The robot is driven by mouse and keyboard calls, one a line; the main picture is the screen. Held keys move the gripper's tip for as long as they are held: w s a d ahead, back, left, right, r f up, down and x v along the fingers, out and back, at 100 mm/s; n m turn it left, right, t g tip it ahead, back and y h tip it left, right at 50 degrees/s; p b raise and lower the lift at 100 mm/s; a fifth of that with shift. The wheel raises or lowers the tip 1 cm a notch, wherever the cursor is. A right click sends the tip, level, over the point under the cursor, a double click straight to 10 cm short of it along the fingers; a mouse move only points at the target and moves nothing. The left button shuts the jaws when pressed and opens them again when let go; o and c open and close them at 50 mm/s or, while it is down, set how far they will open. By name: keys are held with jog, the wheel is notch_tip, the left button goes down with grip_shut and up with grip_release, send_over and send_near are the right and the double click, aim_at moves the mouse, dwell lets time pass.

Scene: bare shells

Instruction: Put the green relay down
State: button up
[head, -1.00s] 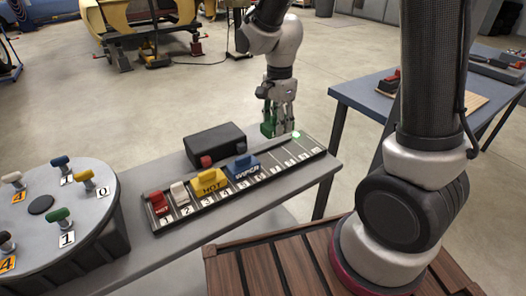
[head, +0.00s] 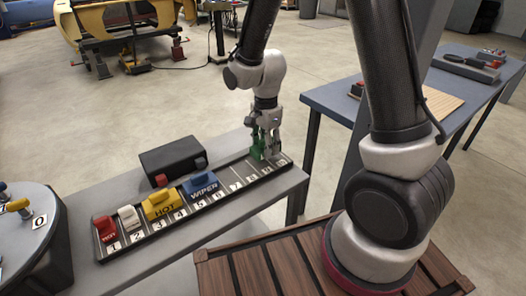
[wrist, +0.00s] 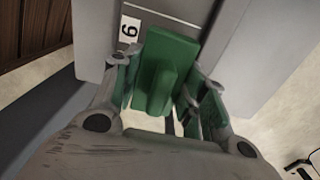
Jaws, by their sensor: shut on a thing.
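The green relay (head: 257,147) is between the fingers of my gripper (head: 265,150), which is shut on it. In the head view both are at the right part of the long numbered rail (head: 232,184), low over it or touching it; I cannot tell which. In the wrist view the green relay (wrist: 163,72) sits between the two fingers of my gripper (wrist: 162,84), and a number label that looks like a 9 or a 6 shows beside it. The fingers partly hide the relay in the head view.
A round grey stand (head: 25,240) is at left. Rail space between WIPER and the relay is bare.

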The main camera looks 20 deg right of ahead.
jog(key=shift+f, duration=1.05)
jog(key=shift+f, duration=0.15)
jog(key=o, duration=1.1)
